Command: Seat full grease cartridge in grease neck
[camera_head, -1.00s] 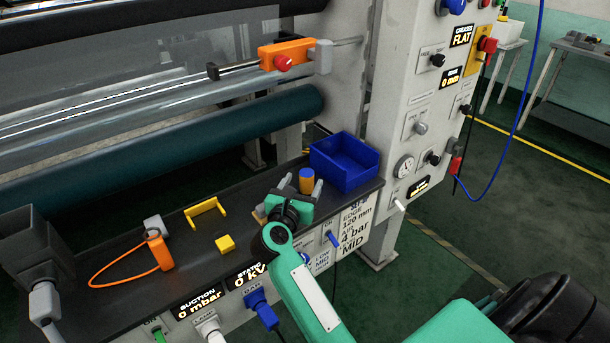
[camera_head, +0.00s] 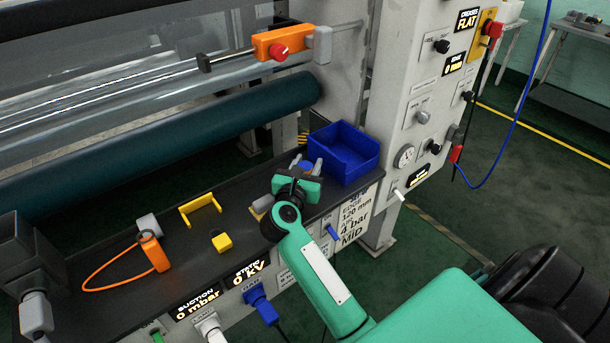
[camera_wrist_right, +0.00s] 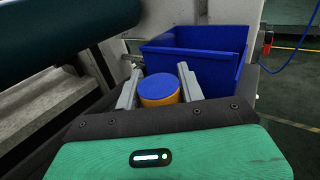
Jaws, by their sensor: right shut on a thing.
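The cartridge is an orange cylinder with a blue top. In the right wrist view the cartridge (camera_wrist_right: 158,90) stands between the two grey fingers of my right gripper (camera_wrist_right: 157,82), which is shut on it. In the head view the right gripper (camera_head: 307,166) is over the bench at the front of the blue bin, and only the cartridge's blue top (camera_head: 305,165) shows between the fingers. The cartridge's lower end is hidden. I cannot pick out the grease neck for certain. My left gripper is not in view.
A blue bin (camera_head: 345,158) stands right behind the gripper. A grey-and-tan part (camera_head: 262,206) lies left of it. A yellow bracket (camera_head: 200,208), a yellow block (camera_head: 222,242) and an orange tool with a loop (camera_head: 153,252) lie further left on the dark bench (camera_head: 110,292).

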